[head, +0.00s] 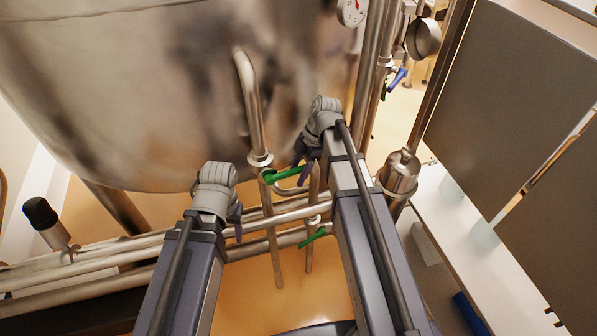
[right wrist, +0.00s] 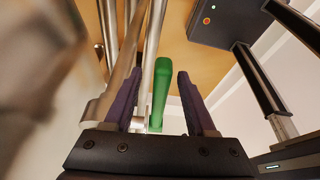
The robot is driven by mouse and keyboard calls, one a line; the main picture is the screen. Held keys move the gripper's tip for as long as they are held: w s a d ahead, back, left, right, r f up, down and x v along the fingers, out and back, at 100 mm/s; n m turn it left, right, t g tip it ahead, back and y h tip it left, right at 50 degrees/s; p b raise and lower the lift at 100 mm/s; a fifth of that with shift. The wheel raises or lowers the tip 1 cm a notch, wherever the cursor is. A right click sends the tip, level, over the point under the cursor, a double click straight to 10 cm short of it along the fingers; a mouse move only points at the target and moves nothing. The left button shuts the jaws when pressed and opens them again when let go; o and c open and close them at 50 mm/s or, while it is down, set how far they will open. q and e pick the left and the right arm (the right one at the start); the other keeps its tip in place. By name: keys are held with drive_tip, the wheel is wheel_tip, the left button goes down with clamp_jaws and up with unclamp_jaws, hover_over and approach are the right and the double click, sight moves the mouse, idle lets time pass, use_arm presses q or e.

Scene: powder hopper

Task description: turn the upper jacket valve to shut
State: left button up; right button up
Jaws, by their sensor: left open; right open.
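The upper jacket valve's green lever (head: 284,174) sits on the thin steel piping below the vessel, pointing right and slightly up in the head view. My right gripper (head: 297,166) is at the lever, with its fingers partly hidden by its own wrist. In the right wrist view, the green lever (right wrist: 161,92) stands between the two purple fingers of the open right gripper (right wrist: 160,78), with a gap visible on each side. My left gripper (head: 238,228) is open and empty, lower left of the valve, beside the horizontal pipes.
A second green lever (head: 313,237) is lower on the piping. The large steel vessel (head: 130,90) fills the upper left. Horizontal pipes (head: 90,262) run at lower left. A steel canister (head: 399,178) and grey panels (head: 510,100) stand at the right.

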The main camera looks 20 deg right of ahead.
sight(298, 168)
wheel_tip(298, 168, up, 10)
drive_tip(key=p, duration=0.9)
drive_tip(key=shift+f, duration=0.15)
use_arm(q)
wheel_tip(298, 168, up, 10)
drive_tip(key=shift+f, duration=0.15)
drive_tip(key=shift+s+f, duration=0.1)
use_arm(e)
drive_tip(key=shift+f, duration=0.15)
